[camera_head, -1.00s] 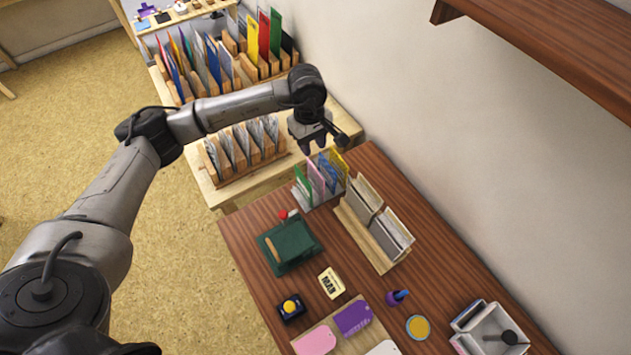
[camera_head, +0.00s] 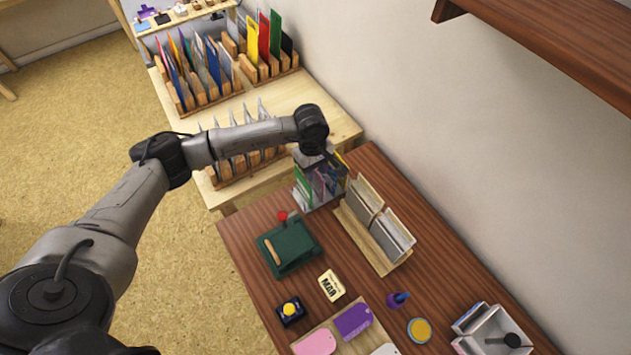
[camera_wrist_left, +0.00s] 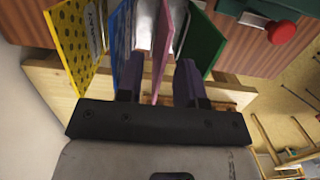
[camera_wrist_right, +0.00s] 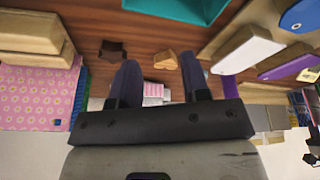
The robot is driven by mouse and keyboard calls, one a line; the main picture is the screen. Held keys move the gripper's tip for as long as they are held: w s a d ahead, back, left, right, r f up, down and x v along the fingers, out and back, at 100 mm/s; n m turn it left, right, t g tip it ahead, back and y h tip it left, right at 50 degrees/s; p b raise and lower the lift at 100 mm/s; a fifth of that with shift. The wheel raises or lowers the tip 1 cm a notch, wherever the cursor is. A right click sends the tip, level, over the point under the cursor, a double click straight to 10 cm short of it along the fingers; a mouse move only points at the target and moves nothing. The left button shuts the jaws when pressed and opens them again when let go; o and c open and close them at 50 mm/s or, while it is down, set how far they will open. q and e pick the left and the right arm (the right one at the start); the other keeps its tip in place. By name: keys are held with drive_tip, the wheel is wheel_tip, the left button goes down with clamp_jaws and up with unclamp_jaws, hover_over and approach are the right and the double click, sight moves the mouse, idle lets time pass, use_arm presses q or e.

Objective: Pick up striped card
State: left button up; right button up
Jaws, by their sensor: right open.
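An upright rack (camera_head: 318,201) of coloured cards stands at the far end of the dark wooden table. In the left wrist view it holds a yellow dotted card (camera_wrist_left: 75,42), a blue card (camera_wrist_left: 121,42), a pink card (camera_wrist_left: 168,40) and a green card (camera_wrist_left: 208,35). I cannot clearly tell which card is striped. My left gripper (camera_head: 322,180) is down over the rack. In the left wrist view its fingers (camera_wrist_left: 160,80) are apart, with the pink card's edge between them; contact is unclear. My right gripper (camera_wrist_right: 160,78) is open and empty, outside the head view.
A wooden holder of grey cards (camera_head: 385,228) stands beside the rack, near the wall. A wall shelf (camera_head: 545,45) overhangs at upper right.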

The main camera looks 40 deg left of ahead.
use_arm(q)
drive_tip(key=shift+f, duration=0.35)
drive_tip(key=shift+f+b, duration=0.25)
drive_tip(key=shift+b, duration=0.1)
idle(0.3)
drive_tip(key=shift+c, duration=0.5)
clamp_jaws()
